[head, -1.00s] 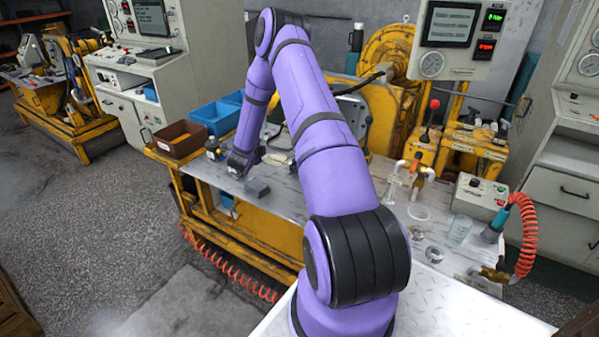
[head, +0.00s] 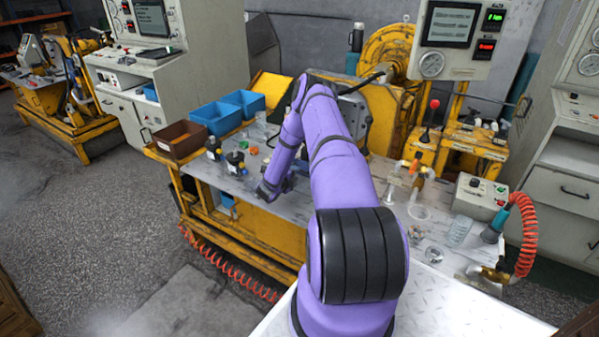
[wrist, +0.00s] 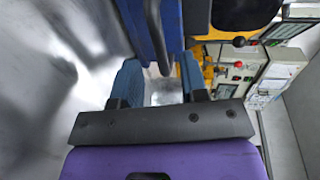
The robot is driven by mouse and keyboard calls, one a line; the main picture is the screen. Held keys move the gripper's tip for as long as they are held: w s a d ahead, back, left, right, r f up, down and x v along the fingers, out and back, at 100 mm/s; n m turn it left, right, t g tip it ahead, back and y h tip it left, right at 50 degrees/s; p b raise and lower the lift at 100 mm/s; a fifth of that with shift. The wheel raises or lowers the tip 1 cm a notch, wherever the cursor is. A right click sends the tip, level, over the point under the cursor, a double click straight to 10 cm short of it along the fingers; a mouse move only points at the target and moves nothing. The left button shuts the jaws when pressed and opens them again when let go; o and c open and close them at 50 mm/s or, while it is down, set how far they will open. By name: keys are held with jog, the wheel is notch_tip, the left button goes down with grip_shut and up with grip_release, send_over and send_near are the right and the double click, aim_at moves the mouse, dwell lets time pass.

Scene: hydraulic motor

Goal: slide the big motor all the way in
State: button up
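In the head view, a dark motor with a yellow top (head: 235,163) stands upright on the metal bench. A smaller dark one with a yellow top (head: 213,148) stands just behind it to the left. I cannot tell for sure which is the big motor. My gripper (head: 266,191) is low over the bench, right of and nearer than these motors, apart from them. In the wrist view the two blue fingers of my gripper (wrist: 160,82) stand apart, with bright surface showing between them. I see nothing clearly held. Blue bars with a grey strip beyond the fingers are unclear.
The yellow stand with a grey mounting face (head: 356,118) is behind my arm, partly hidden. Blue bins (head: 217,118) and a brown bin (head: 181,139) line the bench's back left. A red-knobbed lever (head: 433,105), control box (head: 481,196) and orange coiled hose (head: 528,235) are at the right.

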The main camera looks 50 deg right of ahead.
jog(key=shift+x, duration=2.3)
jog(key=shift+d, duration=0.1)
grip_shut()
